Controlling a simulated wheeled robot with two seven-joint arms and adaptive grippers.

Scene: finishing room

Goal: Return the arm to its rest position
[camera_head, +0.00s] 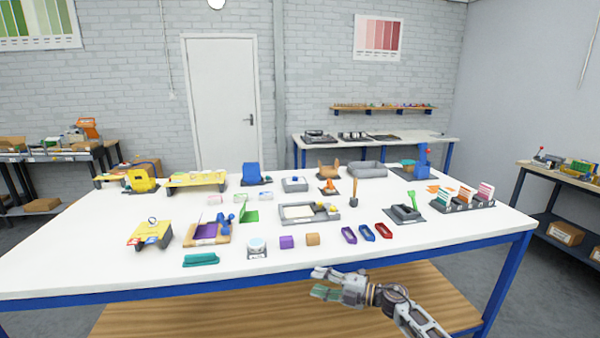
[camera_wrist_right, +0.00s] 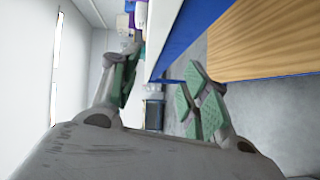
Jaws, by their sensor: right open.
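My right gripper (camera_head: 318,283) hangs in front of the table's front edge in the head view, below the tabletop level and above the wooden lower shelf. Its fingers point left and it holds nothing. In the right wrist view the two green-padded fingers of the gripper (camera_wrist_right: 160,98) stand wide apart with an empty gap between them. My right arm comes in from the lower right. My left gripper is not in either view. The white table (camera_head: 330,252) with its blue frame lies just beyond the gripper; the wrist view shows its edge (camera_wrist_right: 178,45) sideways.
Near the front edge stand a teal tray (camera_head: 201,259), a white round container (camera_head: 257,246), a purple block (camera_head: 287,242) and an orange-brown block (camera_head: 313,239). Small purple, blue and red trays (camera_head: 367,232) lie to the right. The wooden lower shelf (camera_head: 220,310) looks bare.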

